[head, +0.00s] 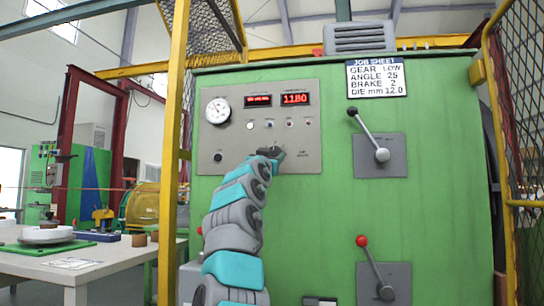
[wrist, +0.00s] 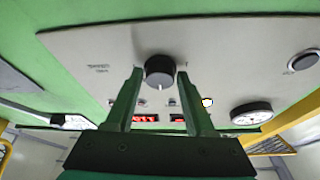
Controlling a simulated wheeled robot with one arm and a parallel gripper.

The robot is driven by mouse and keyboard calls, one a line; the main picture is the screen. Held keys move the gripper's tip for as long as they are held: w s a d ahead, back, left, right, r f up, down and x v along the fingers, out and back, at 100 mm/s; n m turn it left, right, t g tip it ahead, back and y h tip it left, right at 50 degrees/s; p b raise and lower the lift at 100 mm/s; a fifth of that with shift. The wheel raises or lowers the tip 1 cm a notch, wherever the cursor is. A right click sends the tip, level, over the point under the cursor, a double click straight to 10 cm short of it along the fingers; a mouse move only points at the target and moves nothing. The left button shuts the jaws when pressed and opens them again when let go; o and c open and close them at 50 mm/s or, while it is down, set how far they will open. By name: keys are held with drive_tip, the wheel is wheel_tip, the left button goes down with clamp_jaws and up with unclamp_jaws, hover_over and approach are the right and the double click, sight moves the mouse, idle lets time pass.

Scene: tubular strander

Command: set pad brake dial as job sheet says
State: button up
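The job sheet (head: 376,78) on the green cabinet reads gear LOW, angle 25, brake 2, die mm 12.0. The grey control panel (head: 300,135) carries a round black dial (wrist: 159,70), seen close in the wrist view with a small pale mark on its lower edge. My gripper (wrist: 160,76) has one finger on each side of the dial, with narrow gaps showing. In the head view my gripper (head: 276,153) is at the panel's lower middle and largely hides the dial. The small label beside the dial is too small to read.
The panel also holds a round gauge (head: 218,111), red displays (head: 295,99) reading 1180 on the right one, and small buttons. Two levers (head: 382,155) (head: 386,292) stand to the right. A yellow guard post (head: 173,150) and a table (head: 75,262) are at left.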

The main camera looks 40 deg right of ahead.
clamp_jaws()
drive_tip(key=shift+s+n+t+y, duration=0.1)
drive_tip(key=shift+n+t+y, duration=0.2)
drive_tip(key=shift+n, duration=0.2)
drive_tip(key=shift+f+n+b, duration=0.1)
drive_tip(key=shift+n+b, duration=0.25)
drive_tip(key=shift+n, duration=0.15)
drive_tip(key=n, duration=0.1)
drive_tip(key=n+t+y, duration=0.1)
drive_tip(key=n, duration=0.1)
drive_tip(key=n+t, duration=0.1)
drive_tip(key=shift+s+d+r+n+y, duration=0.2)
drive_tip(key=shift+s+d+n+y, duration=0.1)
drive_tip(key=shift+y, duration=0.1)
drive_tip(key=n+p, duration=0.1)
drive_tip(key=n+t+y+p, duration=0.1)
drive_tip(key=n, duration=0.1)
drive_tip(key=shift+r+n+y+p, duration=0.2)
drive_tip(key=shift+n+y+p, duration=0.1)
drive_tip(key=shift+p, duration=0.05)
drive_tip(key=n+y+p, duration=0.1)
drive_tip(key=n+p, duration=0.2)
drive_tip(key=shift+t+y, duration=0.3)
drive_tip(key=shift+n+p, duration=0.4)
drive_tip(key=shift+f, duration=0.2)
